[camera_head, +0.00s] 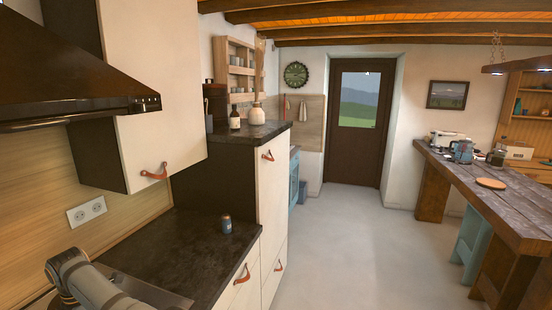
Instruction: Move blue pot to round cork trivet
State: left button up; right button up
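A blue pot (463,151) stands on the dark wooden table (525,215) at the right of the view, near its far end. It looks upright. A round cork-coloured trivet (491,183) lies flat on the same table, nearer to me than the pot and a little to the right. The pot and the trivet are apart, and the trivet's top is bare. Grey links of my own arm show at the lower left. No gripper fingers are in the frame. Both things are far from my arm, across the floor.
A dark counter (185,245) with a small blue can (226,224) is close on the left, under a range hood (65,80). A white appliance (445,138) and a box (515,151) share the table. A teal stool (472,243) stands by the table. The middle floor (340,240) is clear.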

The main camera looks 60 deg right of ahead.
aim_at(491, 183)
jog(key=z, duration=3.55)
jog(key=i+j, duration=0.2)
jog(key=i, duration=0.3)
jog(key=i+j, duration=0.25)
jog(key=i, duration=0.2)
jog(key=i+j, duration=0.2)
jog(key=i, duration=0.3)
jog(key=i+j, duration=0.2)
jog(key=i, duration=0.25)
jog(key=i+j, duration=0.2)
jog(key=i, duration=0.3)
jog(key=i+j, duration=0.25)
jog(key=i, duration=0.2)
